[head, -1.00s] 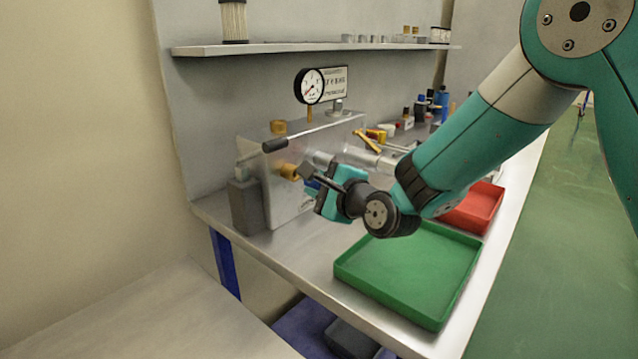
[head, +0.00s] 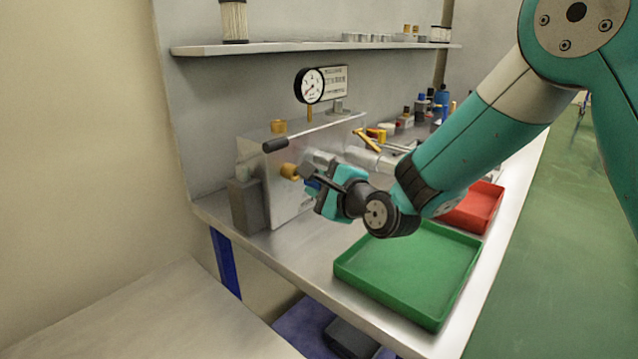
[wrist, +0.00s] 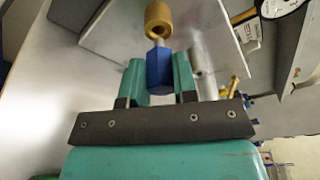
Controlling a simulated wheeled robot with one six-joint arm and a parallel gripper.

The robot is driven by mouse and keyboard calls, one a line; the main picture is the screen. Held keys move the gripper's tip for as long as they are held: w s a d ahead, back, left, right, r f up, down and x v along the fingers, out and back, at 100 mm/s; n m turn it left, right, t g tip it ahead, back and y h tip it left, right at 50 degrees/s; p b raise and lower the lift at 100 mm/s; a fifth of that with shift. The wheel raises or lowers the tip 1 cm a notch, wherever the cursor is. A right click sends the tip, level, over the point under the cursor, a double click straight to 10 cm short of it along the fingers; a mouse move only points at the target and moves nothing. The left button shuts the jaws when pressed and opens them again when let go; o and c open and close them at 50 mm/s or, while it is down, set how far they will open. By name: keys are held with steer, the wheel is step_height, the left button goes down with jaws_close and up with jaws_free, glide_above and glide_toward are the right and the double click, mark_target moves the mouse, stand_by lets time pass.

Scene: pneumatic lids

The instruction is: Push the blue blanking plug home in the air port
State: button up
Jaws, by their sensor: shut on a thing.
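The blue blanking plug (wrist: 159,70) sits between the two teal fingers of my gripper (wrist: 159,82) in the wrist view. My gripper (head: 318,187) is shut on it in front of the valve block. The plug's grey tip points at the brass air port (wrist: 158,20), and its end is at or just inside the port's near rim; I cannot tell how deep. In the head view the brass port (head: 289,171) stands out from the face of the grey metal block (head: 285,210), and the plug (head: 312,184) is mostly hidden by my fingers.
A pressure gauge (head: 309,86) and a black-handled lever (head: 275,145) are above the port. A green tray (head: 345,272) and a red tray (head: 497,210) lie on the bench at right. Bottles (head: 441,98) stand at the back.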

steer(key=shift+w+a+p, duration=1)
steer(key=shift+a+p, duration=0.05)
steer(key=shift+p, duration=0.1)
stand_by(0.5)
steer(key=o, duration=1)
steer(key=shift+b+v, duration=1.15)
steer(key=shift+v, duration=2.35)
steer(key=shift+b+v, duration=6.75)
steer(key=shift+v, duration=1.9)
